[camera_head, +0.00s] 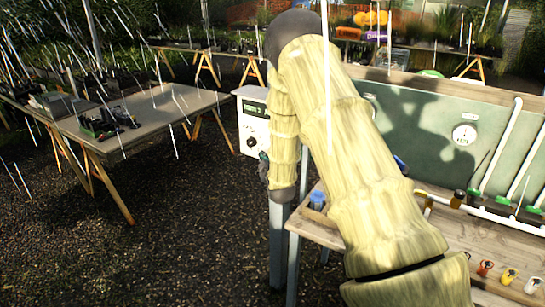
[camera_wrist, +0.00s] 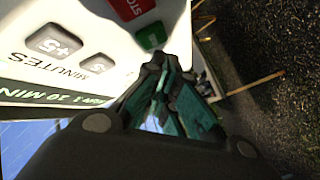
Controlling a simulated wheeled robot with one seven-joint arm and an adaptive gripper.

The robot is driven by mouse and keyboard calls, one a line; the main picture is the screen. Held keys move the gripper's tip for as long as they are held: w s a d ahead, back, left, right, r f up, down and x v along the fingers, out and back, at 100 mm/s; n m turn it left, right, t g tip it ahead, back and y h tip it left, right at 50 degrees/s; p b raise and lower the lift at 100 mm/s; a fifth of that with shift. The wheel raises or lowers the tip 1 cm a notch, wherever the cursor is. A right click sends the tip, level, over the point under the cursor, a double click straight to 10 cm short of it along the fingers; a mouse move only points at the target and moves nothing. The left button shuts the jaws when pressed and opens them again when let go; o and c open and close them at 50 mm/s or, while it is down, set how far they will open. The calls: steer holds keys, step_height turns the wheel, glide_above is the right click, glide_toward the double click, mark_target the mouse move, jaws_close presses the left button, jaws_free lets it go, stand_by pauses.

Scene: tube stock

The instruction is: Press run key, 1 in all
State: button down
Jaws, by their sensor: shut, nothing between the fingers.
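The control box (camera_head: 253,121) is a white panel with a dark green display strip, left of my arm in the head view. In the wrist view its face (camera_wrist: 75,15) fills the upper left, tilted. A green key (camera_wrist: 152,37), whose label I cannot read, sits beside a red stop key (camera_wrist: 133,6). Grey minutes keys, one marked +5 (camera_wrist: 54,42), lie to the left. My gripper (camera_wrist: 160,64) is shut and empty, its tips just below the green key in the picture. I cannot tell whether they touch it. In the head view my gripper is mostly hidden by my arm.
A bench (camera_head: 465,225) with a green backboard (camera_head: 430,120), white pipes and several small coloured pots stands at the right. A trestle table (camera_head: 150,112) with trays stands at the left. Dark gravel (camera_head: 200,225) lies open between them.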

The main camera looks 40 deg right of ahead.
steer(key=a, duration=0.1)
steer(key=s+a, duration=0.1)
steer(key=a, duration=0.1)
steer(key=s+a, duration=0.1)
steer(key=shift+a+b, duration=0.3)
steer(key=shift+a, duration=0.05)
stand_by(0.3)
stand_by(0.7)
steer(key=s+a+f+m+g+y+b, duration=0.1)
steer(key=s+a+f+g, duration=0.2)
steer(key=s+a+f, duration=0.5)
steer(key=s+a+f+m+g+y+b, duration=0.15)
steer(key=s+f, duration=0.45)
steer(key=f, duration=0.6)
steer(key=s+a+f+g+y+b, duration=0.1)
steer(key=s+a+f+g+y, duration=0.15)
steer(key=s+a+f, duration=0.55)
steer(key=s+a+f+m+g+b, duration=0.1)
steer(key=s+a+f+g, duration=0.2)
steer(key=s, duration=0.7)
steer(key=s+a+f+m+g+y+b, duration=0.1)
steer(key=s+a+f+g, duration=0.2)
steer(key=s+f, duration=0.3)
steer(key=s+a+f+m+g+b, duration=0.1)
steer(key=s+a+f+g, duration=0.2)
steer(key=s, duration=1.1)
steer(key=shift+f+y, duration=0.3)
steer(key=shift+f, duration=0.5)
